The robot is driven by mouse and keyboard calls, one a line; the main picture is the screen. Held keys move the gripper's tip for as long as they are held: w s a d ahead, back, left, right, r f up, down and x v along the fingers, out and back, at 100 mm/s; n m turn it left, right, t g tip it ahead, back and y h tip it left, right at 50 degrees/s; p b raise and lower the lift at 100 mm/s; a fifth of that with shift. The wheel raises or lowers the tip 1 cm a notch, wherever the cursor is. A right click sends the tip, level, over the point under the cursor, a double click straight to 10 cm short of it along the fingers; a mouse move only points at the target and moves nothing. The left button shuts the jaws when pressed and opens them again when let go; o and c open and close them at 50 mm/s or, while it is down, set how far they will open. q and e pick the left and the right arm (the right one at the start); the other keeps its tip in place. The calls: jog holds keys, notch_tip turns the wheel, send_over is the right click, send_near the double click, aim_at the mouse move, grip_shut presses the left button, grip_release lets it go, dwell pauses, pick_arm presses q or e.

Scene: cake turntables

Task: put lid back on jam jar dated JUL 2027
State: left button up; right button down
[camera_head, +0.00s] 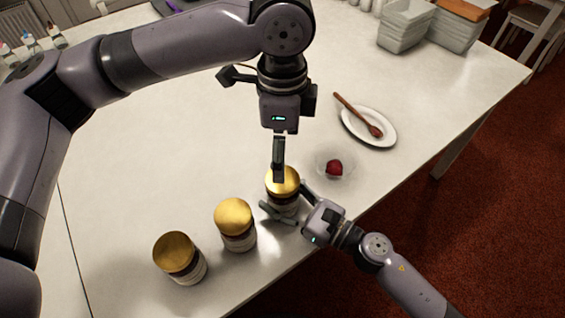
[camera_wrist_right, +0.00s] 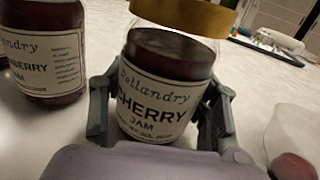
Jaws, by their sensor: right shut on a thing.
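Three jam jars with gold lids stand in a row near the table's front edge. My right gripper (camera_head: 290,205) is shut around the body of the rightmost jar (camera_head: 284,206), whose label reads "Dellandry Cherry Jam" in the right wrist view (camera_wrist_right: 150,105). A gold lid (camera_head: 282,180) is at the top of this jar; in the right wrist view the lid (camera_wrist_right: 190,12) looks tilted and shifted right of the jar. Whether it touches the rim is unclear. My left gripper (camera_head: 278,172) points down at the lid, its fingers seen edge-on. I cannot read any date.
The middle jar (camera_head: 238,238) and left jar (camera_head: 187,268) stand to the left, lidded. A glass bowl with a red fruit (camera_head: 334,168) is close on the right. A white plate (camera_head: 378,138) with a wooden spoon lies behind it. Containers stand at the back right.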

pick_arm(q)
notch_tip(320, 180, up, 4)
dwell(0.4)
pick_arm(e)
jog(key=c, duration=0.5)
grip_release()
jog(key=v, duration=1.2)
